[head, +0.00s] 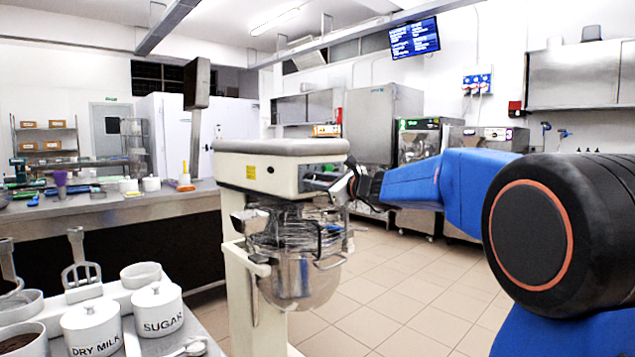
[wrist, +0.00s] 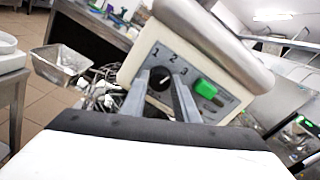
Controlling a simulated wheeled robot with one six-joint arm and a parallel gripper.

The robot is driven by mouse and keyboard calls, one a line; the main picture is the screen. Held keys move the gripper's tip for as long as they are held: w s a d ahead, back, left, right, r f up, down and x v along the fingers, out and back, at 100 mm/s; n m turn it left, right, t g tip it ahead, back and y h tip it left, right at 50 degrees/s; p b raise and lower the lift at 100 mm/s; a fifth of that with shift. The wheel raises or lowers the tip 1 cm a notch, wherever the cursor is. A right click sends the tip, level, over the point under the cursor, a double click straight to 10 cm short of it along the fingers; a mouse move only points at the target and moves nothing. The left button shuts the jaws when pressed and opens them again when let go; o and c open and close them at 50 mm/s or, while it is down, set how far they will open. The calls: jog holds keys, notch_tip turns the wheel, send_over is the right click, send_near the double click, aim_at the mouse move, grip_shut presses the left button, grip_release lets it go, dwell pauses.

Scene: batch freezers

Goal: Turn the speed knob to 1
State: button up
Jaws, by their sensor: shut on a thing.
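In the head view my gripper (head: 347,184) reaches the panel end of the mixer (head: 282,168) from the right, and the knob is hidden there.
A green switch (wrist: 205,89) sits on the panel just right of the knob. The steel mixing bowl (head: 300,279) and wire guard are below the mixer head. A counter with a sugar jar (head: 158,309) stands at the front left. Tiled floor (head: 420,300) lies open behind the mixer.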

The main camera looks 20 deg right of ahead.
jog(key=n, duration=1.2)
jog(key=shift+f+n, duration=0.25)
jog(key=shift+n, duration=0.05)
dwell(0.4)
jog(key=o, duration=1)
jog(key=shift+o, duration=0.2)
jog(key=shift+s, duration=0.15)
jog(key=v, duration=1.7)
jog(key=shift+s, duration=0.1)
